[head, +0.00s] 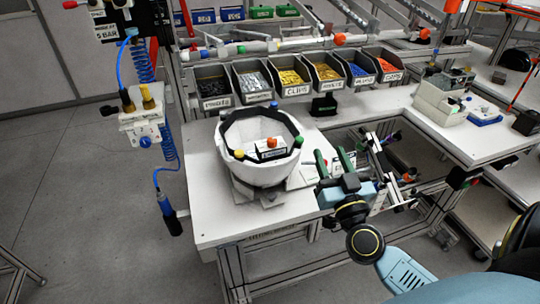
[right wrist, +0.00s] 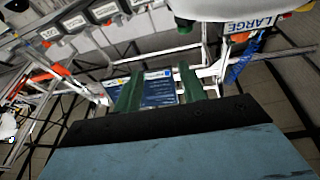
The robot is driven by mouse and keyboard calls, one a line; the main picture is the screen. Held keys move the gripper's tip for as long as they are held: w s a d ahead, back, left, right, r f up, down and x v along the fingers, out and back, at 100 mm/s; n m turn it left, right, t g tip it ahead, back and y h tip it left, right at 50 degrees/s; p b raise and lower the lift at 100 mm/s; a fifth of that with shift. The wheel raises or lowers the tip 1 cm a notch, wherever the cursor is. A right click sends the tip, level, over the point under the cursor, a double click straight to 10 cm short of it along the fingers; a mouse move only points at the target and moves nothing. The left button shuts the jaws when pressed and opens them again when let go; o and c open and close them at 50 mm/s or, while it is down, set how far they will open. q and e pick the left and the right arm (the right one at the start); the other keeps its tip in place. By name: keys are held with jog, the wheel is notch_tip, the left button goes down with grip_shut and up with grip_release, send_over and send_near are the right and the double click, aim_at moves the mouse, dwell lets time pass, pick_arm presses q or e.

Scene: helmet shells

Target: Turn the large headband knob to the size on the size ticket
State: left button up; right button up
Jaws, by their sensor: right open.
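A white helmet shell (head: 258,174) sits open side up on a grey stand on the white table. A dark headband (head: 232,133) runs inside its rim. An orange knob (head: 272,142) shows within the shell; a yellow knob (head: 239,154) and a green knob (head: 298,141) are at the rim. Knob settings are too small to read. My right gripper (head: 333,163) is open and empty, right of the shell and apart from it. Its green fingers show in the right wrist view (right wrist: 160,85). A "LARGE" label (right wrist: 251,23) shows there; I cannot tell what carries it. My left gripper is not in view.
A row of labelled parts bins (head: 290,78) stands along the back of the table. A blue coiled hose (head: 168,145) hangs at the left. A small black stand (head: 323,105) is behind the shell. The table's front left (head: 215,220) is clear.

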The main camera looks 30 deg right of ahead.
jog(key=r+n+y+b, duration=0.2)
jog(key=n+y, duration=0.4)
jog(key=y, duration=0.2)
pick_arm(q)
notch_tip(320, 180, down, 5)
jog(key=b, duration=0.2)
pick_arm(e)
jog(key=n+g+y+p, duration=0.3)
jog(key=y+p, duration=0.2)
send_near(275, 141)
jog(key=w, duration=0.3)
jog(key=p+x, duration=0.1)
jog(key=x, duration=0.2)
jog(key=a+p+x, duration=0.1)
jog(key=p+x, duration=0.1)
jog(key=x, duration=0.2)
jog(key=shift+s, duration=0.1)
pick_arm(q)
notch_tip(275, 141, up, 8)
pick_arm(e)
jog(key=shift+w+a, duration=0.2)
jog(key=shift+w, duration=0.3)
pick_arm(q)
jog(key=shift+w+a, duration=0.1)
pick_arm(e)
jog(key=shift+c, duration=0.4)
